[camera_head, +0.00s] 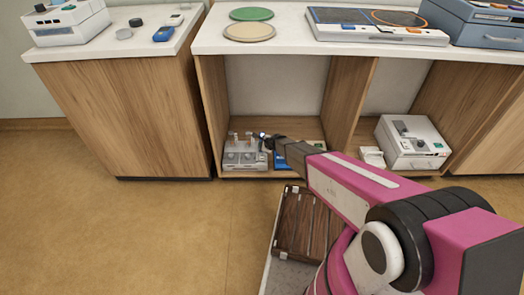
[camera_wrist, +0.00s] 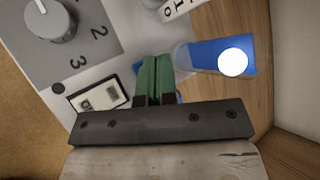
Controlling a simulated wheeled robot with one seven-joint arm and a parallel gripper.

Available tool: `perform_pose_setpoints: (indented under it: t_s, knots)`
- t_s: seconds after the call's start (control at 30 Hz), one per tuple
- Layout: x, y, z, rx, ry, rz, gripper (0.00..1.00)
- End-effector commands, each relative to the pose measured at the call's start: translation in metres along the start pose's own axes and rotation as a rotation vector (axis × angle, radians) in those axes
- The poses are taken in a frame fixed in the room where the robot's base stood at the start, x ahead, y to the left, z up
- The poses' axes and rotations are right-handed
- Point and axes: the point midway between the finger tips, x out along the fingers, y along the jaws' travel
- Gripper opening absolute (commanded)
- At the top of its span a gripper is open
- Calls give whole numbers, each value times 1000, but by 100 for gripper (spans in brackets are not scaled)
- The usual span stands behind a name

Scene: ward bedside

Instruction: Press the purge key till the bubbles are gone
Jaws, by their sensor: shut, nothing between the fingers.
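A grey device (camera_head: 243,155) with dials on its front stands in the lower middle cubby. In the wrist view its grey panel (camera_wrist: 85,30) shows a round dial (camera_wrist: 50,20) by the numbers 2 and 3, and a framed white switch (camera_wrist: 98,98). My gripper (camera_wrist: 152,75) is shut and empty, its green fingertips together over the device's right part. I cannot tell whether they touch it. A clear tube-like part (camera_wrist: 183,58) lies just right of the fingertips. I cannot make out a purge key or bubbles; the fingers cover part of the device.
A blue item (camera_head: 280,160) lies right of the device; a blue surface with a bright white round spot (camera_wrist: 232,62) shows in the wrist view. The cubby's wooden side wall (camera_head: 345,105) is close on the right. A white machine (camera_head: 411,143) stands in the right cubby.

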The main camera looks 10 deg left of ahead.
Motion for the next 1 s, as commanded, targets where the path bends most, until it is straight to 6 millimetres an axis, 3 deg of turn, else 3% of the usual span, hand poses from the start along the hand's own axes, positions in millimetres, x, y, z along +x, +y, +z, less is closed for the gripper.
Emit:
perform_pose_setpoints:
  t_s: [1.0]
  knots:
    - [8,6,-6,0,0,0,0]
